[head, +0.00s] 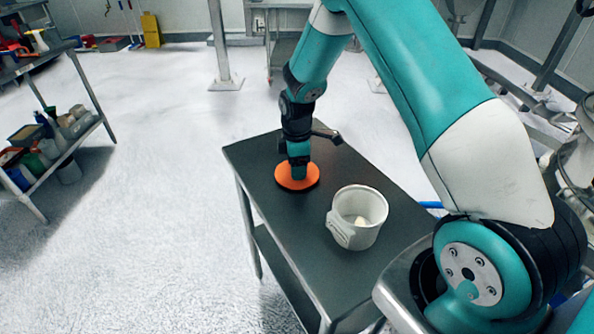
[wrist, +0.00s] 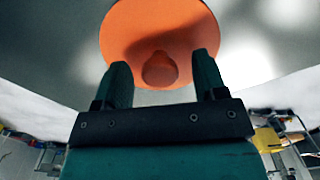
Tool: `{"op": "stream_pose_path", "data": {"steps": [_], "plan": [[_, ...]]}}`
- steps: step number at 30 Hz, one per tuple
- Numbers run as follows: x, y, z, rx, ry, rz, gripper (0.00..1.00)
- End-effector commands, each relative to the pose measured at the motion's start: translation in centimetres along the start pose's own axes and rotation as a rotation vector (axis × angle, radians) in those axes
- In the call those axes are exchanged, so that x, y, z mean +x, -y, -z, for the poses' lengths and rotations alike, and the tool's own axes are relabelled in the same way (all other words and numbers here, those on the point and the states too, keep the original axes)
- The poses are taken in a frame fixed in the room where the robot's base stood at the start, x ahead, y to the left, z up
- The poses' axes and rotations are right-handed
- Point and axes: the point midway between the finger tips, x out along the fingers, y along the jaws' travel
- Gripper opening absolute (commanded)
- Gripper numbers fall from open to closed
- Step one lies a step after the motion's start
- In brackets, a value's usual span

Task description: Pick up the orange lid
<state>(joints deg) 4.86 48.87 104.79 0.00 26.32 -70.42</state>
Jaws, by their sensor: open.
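The orange lid (head: 283,180) is a flat round disc lying on the dark table (head: 246,152), left of the white container. In the wrist view my gripper (wrist: 162,72) is open, with one finger on each side of the knob. I cannot tell whether the fingers touch it.
A white container (head: 359,216) with a handle stands on the table, close to the right of the lid, with a little pale material inside. A shelf with bottles and bins (head: 50,145) stands far left. The floor between is clear.

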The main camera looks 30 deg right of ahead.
Motion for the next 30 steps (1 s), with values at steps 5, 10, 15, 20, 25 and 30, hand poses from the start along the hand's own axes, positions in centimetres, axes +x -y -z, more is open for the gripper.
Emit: {"op": "stream_pose_path", "data": {"steps": [5,10,15,20,25,30], "plan": [[0.77,0.0,-0.02,0.0,0.0,0.0,0.65],[0.75,0.0,-0.03,0.0,0.0,0.0,0.58],[0.74,0.01,-0.03,0.0,0.0,0.0,0.19],[0.72,0.01,-0.03,0.0,0.0,0.0,0.12],[0.71,0.01,-0.03,0.0,0.0,0.0,0.12],[0.18,-0.04,-0.01,0.0,-0.001,-0.001,0.12]]}}
